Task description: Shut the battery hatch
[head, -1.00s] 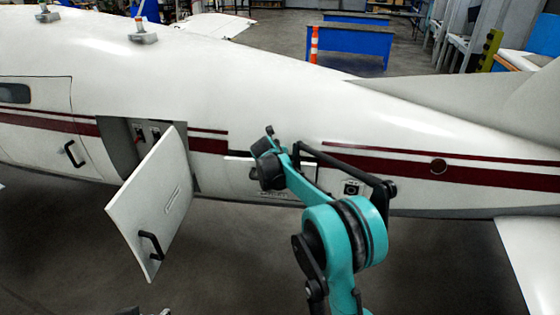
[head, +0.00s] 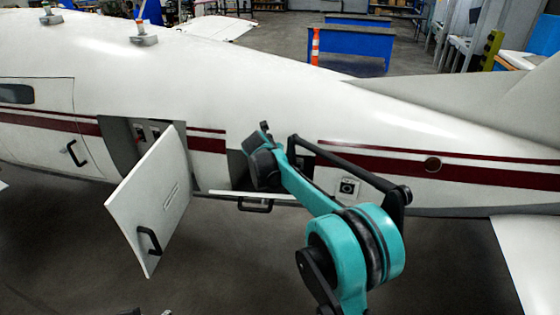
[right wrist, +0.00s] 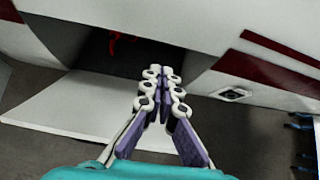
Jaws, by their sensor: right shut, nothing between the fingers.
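A white drop-down hatch panel (head: 225,194) with a black handle (head: 256,206) hangs open, seen nearly edge-on below a dark opening in the fuselage. In the right wrist view the panel (right wrist: 65,112) lies out below the opening (right wrist: 130,58), with something red inside. My right gripper (right wrist: 162,73) is shut and empty, its tips in front of the opening and above the panel. In the head view its fingers are hidden behind my wrist. A second hatch door (head: 150,200) stands swung open at the left. Which one is the battery hatch is not labelled legibly. My left gripper is not identifiable.
The white fuselage (head: 250,70) with dark red stripes spans the view. A closed door with a black handle (head: 74,153) is at the left. The tail surface (head: 530,255) juts out at lower right. The floor in front is clear.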

